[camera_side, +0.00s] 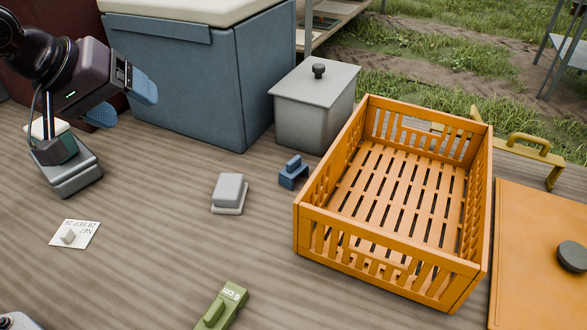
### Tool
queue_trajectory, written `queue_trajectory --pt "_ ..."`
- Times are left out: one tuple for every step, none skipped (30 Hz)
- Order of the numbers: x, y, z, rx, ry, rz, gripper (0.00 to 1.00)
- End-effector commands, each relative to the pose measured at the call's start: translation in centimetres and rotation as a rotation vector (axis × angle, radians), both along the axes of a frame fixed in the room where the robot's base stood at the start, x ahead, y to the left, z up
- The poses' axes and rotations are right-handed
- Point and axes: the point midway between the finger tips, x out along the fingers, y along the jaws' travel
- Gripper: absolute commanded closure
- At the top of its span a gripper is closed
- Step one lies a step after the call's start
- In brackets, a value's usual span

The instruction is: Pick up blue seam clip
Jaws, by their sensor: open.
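A small blue clip (292,173), which looks like the blue seam clip, lies on the wooden table just left of the orange crate and in front of the grey lidded bin. It has a flat base and a raised block on top. My gripper (126,103) is at the upper left, in front of the blue cooler box, with its two blue fingertips apart and nothing seen between them. It is well to the left of the clip and above the table.
The empty orange slatted crate (385,268) stands right of the clip, the grey lidded bin (313,112) behind it. A grey block (229,192) lies to its left. A green block (221,306), a white tag (84,234) and a blue cooler box (205,85) also show. The front middle table is mostly clear.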

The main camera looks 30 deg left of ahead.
Motion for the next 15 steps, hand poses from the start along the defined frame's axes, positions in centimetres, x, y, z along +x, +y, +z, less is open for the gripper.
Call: queue_trajectory --pt "1.7 -1.1 -1.7 -0.080 0.008 0.048 0.28" --pt "2.6 -1.8 -2.5 -0.133 0.005 0.080 0.28" --pt "3.8 -2.6 -3.6 -0.206 0.003 0.126 0.28" --pt "4.7 -3.3 -4.5 -0.263 0.004 0.161 0.28" --pt "5.5 -4.0 -5.3 -0.323 0.004 0.198 0.28" --pt "6.5 -4.9 -6.5 -0.405 0.008 0.247 0.28" --pt "7.2 -5.6 -7.3 -0.469 0.011 0.286 0.28" --pt "7.9 -6.2 -8.2 -0.534 0.017 0.328 0.28" --pt "8.8 -7.0 -9.3 -0.623 0.026 0.386 0.28" --pt "9.3 -7.6 -10.2 -0.692 0.032 0.430 0.28" --pt "9.9 -8.2 -11.0 -0.760 0.040 0.477 0.28" --pt "10.6 -8.8 -12.1 -0.855 0.052 0.544 0.28" --pt "11.1 -9.3 -13.0 -0.924 0.062 0.594 0.28" --pt "11.6 -9.7 -13.7 -0.997 0.071 0.646 0.28" --pt "12.2 -10.2 -14.8 -1.093 0.084 0.719 0.28"
